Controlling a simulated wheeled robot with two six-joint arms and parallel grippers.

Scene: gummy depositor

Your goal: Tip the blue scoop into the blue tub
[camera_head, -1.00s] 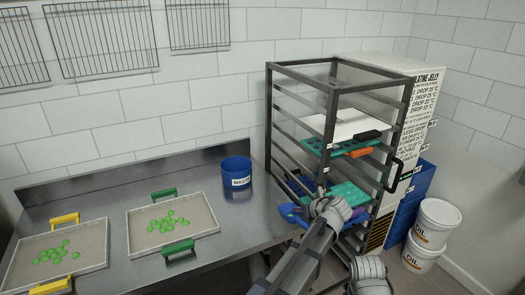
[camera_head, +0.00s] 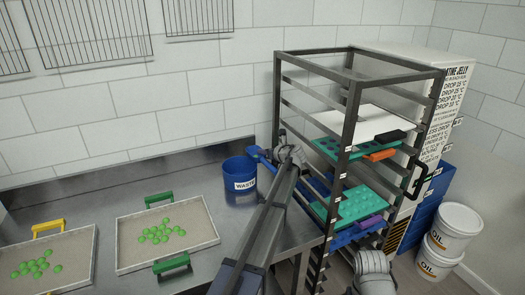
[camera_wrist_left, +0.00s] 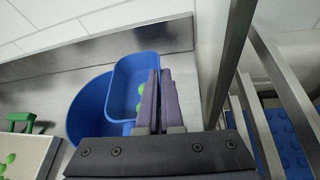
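The blue tub (camera_head: 238,185), labelled WASTE, stands upright on the metal table beside the rack. My left gripper (camera_head: 284,154) is just right of the tub. Its two fingers (camera_wrist_left: 157,102) are close together on the blue scoop, whose handle is hidden. The blue scoop (camera_head: 257,153) shows small at the tub's right rim. In the left wrist view the scoop (camera_wrist_left: 122,78) overlaps the blue tub (camera_wrist_left: 82,108), with a few green gummies (camera_wrist_left: 140,92) inside it. I cannot tell the height of the scoop above the rim. My right gripper's fingers do not show.
A metal rack (camera_head: 345,140) with teal moulds (camera_head: 358,206) stands close right of my left arm. Two trays of green gummies, one with green handles (camera_head: 130,255) and one with yellow (camera_head: 85,270), lie left of the tub. White oil buckets (camera_head: 453,235) stand at right.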

